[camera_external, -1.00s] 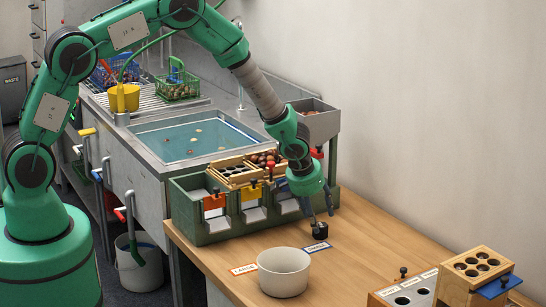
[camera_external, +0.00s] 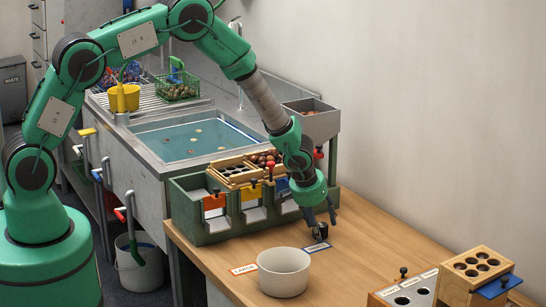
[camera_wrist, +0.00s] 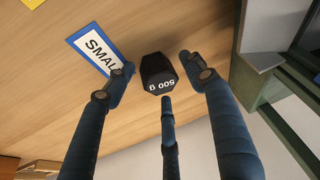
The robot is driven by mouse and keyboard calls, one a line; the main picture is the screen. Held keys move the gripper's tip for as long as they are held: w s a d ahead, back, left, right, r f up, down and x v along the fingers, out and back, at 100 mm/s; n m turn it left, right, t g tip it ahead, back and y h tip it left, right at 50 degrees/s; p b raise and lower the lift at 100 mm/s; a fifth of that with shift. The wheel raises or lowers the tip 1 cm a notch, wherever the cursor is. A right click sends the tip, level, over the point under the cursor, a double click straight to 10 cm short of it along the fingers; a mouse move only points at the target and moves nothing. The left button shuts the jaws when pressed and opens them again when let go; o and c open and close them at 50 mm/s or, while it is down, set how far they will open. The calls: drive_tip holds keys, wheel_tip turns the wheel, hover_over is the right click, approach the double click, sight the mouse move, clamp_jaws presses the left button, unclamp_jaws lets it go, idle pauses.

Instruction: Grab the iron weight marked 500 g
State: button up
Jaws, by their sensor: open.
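The black iron weight (camera_wrist: 158,72) stands on the wooden table and its "500 g" marking faces the wrist camera. In the external view the weight (camera_external: 320,232) shows as a small dark shape, partly covered by my fingers. My gripper (camera_wrist: 158,75) is open, with a finger on either side of the weight and a gap on each side. In the external view my gripper (camera_external: 321,223) is low over the table, right at the weight. Whether the fingers touch the table cannot be told.
A blue-edged SMALL card (camera_wrist: 95,48) lies beside the weight, close to one finger. A white bowl (camera_external: 284,273) and a red-edged LARGE card (camera_external: 243,269) are nearby. A green sorting rack (camera_external: 205,230) stands close behind. Wooden hole blocks (camera_external: 470,285) stand at the front right.

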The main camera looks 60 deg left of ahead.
sight(322, 224)
drive_tip(key=shift+c, duration=0.2)
clamp_jaws()
drive_tip(key=shift+w+r, duration=0.1)
drive_tip(key=shift+r, duration=0.05)
drive_tip(key=shift+r+p, duration=0.4)
drive_tip(key=shift+r, duration=1.05)
drive_tip(key=shift+s+r, duration=0.2)
drive_tip(key=shift+r, duration=0.1)
drive_tip(key=shift+s+a+r+b, duration=0.1)
drive_tip(key=shift+s+r+b, duration=0.15)
drive_tip(key=shift+s, duration=2.35)
drive_tip(key=shift+s+d+r+b, duration=0.1)
drive_tip(key=shift+s+r+b, duration=0.15)
drive_tip(key=shift+s, duration=2.4)
drive_tip(key=shift+s+a+r+b, duration=0.15)
drive_tip(key=shift+s+b, duration=0.15)
drive_tip(key=shift+s, duration=2.3)
